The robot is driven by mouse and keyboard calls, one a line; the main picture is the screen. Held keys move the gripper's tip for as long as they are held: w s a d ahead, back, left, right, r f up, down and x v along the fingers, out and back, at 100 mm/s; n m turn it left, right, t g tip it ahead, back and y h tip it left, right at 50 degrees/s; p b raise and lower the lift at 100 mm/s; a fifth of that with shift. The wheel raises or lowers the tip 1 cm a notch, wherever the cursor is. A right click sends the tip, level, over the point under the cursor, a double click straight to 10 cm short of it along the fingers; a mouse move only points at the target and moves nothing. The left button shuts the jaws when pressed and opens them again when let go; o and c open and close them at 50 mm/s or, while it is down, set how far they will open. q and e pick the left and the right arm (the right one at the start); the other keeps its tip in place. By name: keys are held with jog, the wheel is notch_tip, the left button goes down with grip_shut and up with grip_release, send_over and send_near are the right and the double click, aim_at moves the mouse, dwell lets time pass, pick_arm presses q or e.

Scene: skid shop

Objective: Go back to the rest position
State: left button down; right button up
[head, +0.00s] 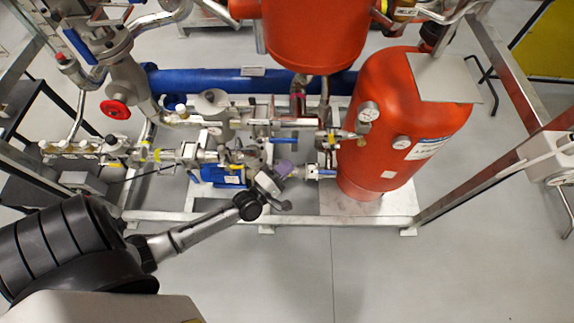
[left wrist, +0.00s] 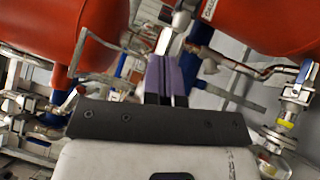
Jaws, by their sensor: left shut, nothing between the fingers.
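My left arm comes in from the lower left in the head view. Its gripper (head: 284,168) is in front of the skid's pipework, left of the upright red tank (head: 395,120). The purple fingers also show in the left wrist view (left wrist: 166,78), side by side and shut with nothing between them. Valves and pipes show behind them; whether the fingertips touch any of these I cannot tell. My right gripper does not show in either view.
A second red tank (head: 313,35) hangs at the top middle. The skid's metal frame (head: 365,222) runs along the front. The grey floor (head: 380,280) before it is clear.

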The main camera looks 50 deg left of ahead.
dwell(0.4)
pick_arm(q)
jog(key=s+d+f+m+g+h, duration=0.25)
jog(key=d+f+m+g, duration=0.2)
jog(key=m, duration=0.45)
jog(key=s+d+f+m+g+h, duration=0.1)
jog(key=d+f+m+g+h, duration=0.2)
jog(key=m+g, duration=0.45)
jog(key=s+d+r+m+g+y, duration=0.1)
jog(key=s+r+m+g+y, duration=0.2)
jog(key=s, duration=0.6)
jog(key=s+d+r+m+g+y, duration=0.1)
jog(key=s+d+r+m+g, duration=0.15)
jog(key=s+r, duration=0.4)
notch_tip(320, 180, up, 28)
jog(key=s+a+t+p, duration=0.1)
jog(key=p, duration=2.8)
jog(key=shift+s+m, duration=0.15)
jog(key=shift+m, duration=0.25)
